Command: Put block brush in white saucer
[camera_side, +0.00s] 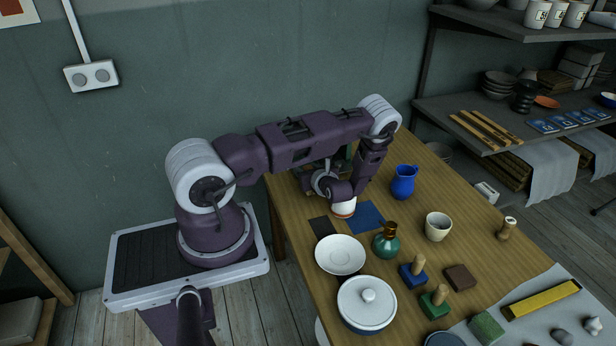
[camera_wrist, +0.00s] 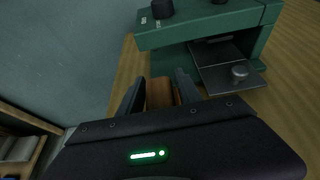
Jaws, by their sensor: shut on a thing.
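My gripper (camera_wrist: 159,88) is shut on a brown wooden piece, the block brush (camera_wrist: 160,95), seen between the two fingers in the wrist view. Only part of the brush shows; its bristles are hidden. In the side view my gripper is at the back left of the table, largely hidden by my own arm, and the brush cannot be made out. The white saucer (camera_side: 340,254) lies near the table's left edge, in front of my gripper. It looks empty and is apart from the gripper. It is not in the wrist view.
A green machine (camera_wrist: 205,28) with a metal plate stands close to my fingers. A white cup with an orange band (camera_side: 344,208) is under my wrist, behind the saucer.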

